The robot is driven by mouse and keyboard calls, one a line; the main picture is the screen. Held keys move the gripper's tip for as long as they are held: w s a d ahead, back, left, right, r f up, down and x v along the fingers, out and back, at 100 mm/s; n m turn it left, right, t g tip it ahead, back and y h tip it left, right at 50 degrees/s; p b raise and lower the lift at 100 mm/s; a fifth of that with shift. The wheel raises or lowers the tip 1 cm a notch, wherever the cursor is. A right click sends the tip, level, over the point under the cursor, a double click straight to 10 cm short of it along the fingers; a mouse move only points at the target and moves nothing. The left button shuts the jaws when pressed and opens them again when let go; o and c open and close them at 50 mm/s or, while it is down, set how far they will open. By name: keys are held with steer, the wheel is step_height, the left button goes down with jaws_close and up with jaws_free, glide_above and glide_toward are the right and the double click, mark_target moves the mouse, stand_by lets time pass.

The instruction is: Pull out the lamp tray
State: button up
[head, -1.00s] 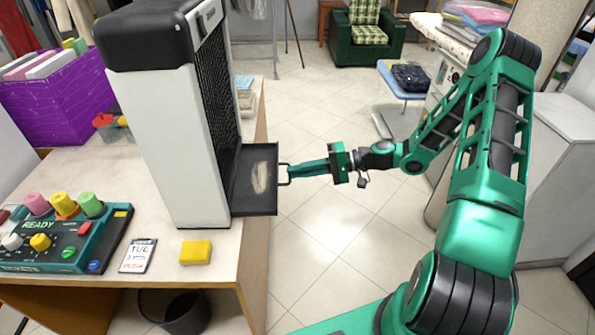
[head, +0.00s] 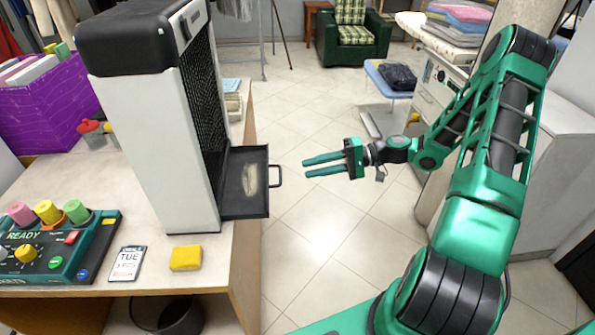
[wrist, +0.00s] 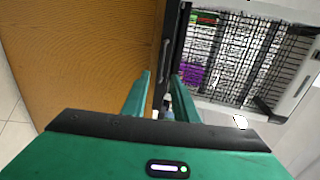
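The lamp tray (head: 236,203) is a dark, shallow tray with a pale smudge inside. It sticks out of the right side of the white and black machine (head: 160,150) on the counter. Its handle (head: 276,176) is a thin dark loop at the tray's right end. My gripper (head: 306,167) is to the right of the handle, apart from it, with its two green fingers spread and nothing between them. In the wrist view the tray's dark edge and handle (wrist: 165,62) show beyond the open fingers.
The counter (head: 215,262) holds a yellow block (head: 186,258), a calendar card (head: 127,264), a control box (head: 60,250) and a purple crate (head: 50,120). Open tiled floor lies right of the counter. A green armchair (head: 325,50) stands at the back.

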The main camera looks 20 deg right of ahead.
steer(key=shift+v, duration=1.35)
steer(key=s+d+r+m+g+h, duration=0.1)
steer(key=s+r+h, duration=0.3)
steer(key=s, duration=0.6)
steer(key=s+d+r+m+g+h, duration=0.1)
steer(key=s+d+r+h, duration=0.3)
steer(key=s, duration=0.6)
steer(key=s+d+r+m+g+h, duration=0.1)
steer(key=s+d+r+g+h, duration=0.1)
steer(key=s+r+h, duration=0.4)
steer(key=s+d, duration=0.1)
steer(key=s, duration=0.4)
steer(key=shift+r+h, duration=0.2)
steer(key=shift+h, duration=0.2)
steer(key=shift+s+d, duration=0.1)
